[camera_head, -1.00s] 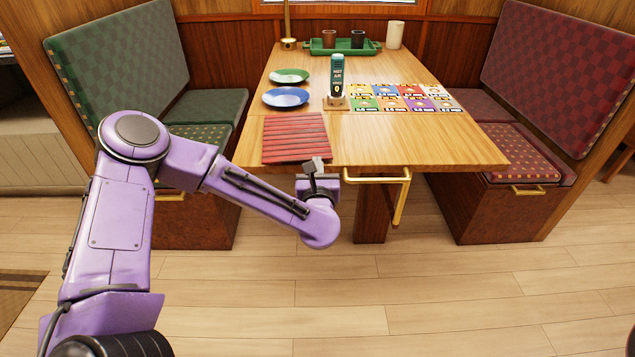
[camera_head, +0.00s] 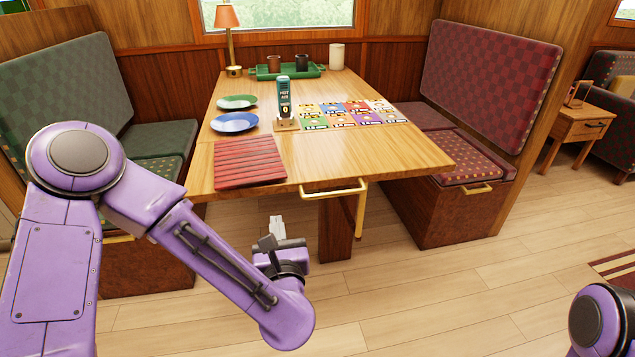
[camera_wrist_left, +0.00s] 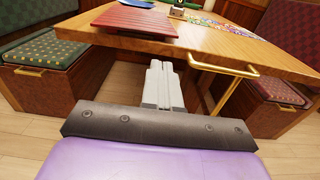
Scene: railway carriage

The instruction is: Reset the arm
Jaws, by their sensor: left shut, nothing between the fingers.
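My left arm comes in from the left in the head view. Its gripper (camera_head: 277,228) is in front of the table's near edge and below the tabletop, over the floor. The gripper is shut and empty. In the left wrist view the pale fingers (camera_wrist_left: 162,84) lie together, pointing toward the space under the table. Of my right arm only a purple joint (camera_head: 600,322) shows at the lower right of the head view; its gripper is out of the picture.
The wooden table (camera_head: 400,153) has a brass rail (camera_head: 335,191) on its near edge. On it are a red slatted mat (camera_head: 248,162), a blue plate (camera_head: 234,122), a green plate (camera_head: 237,101), a bottle (camera_head: 284,97), picture cards and a green tray (camera_head: 262,76). Benches flank it. The floor in front is clear.

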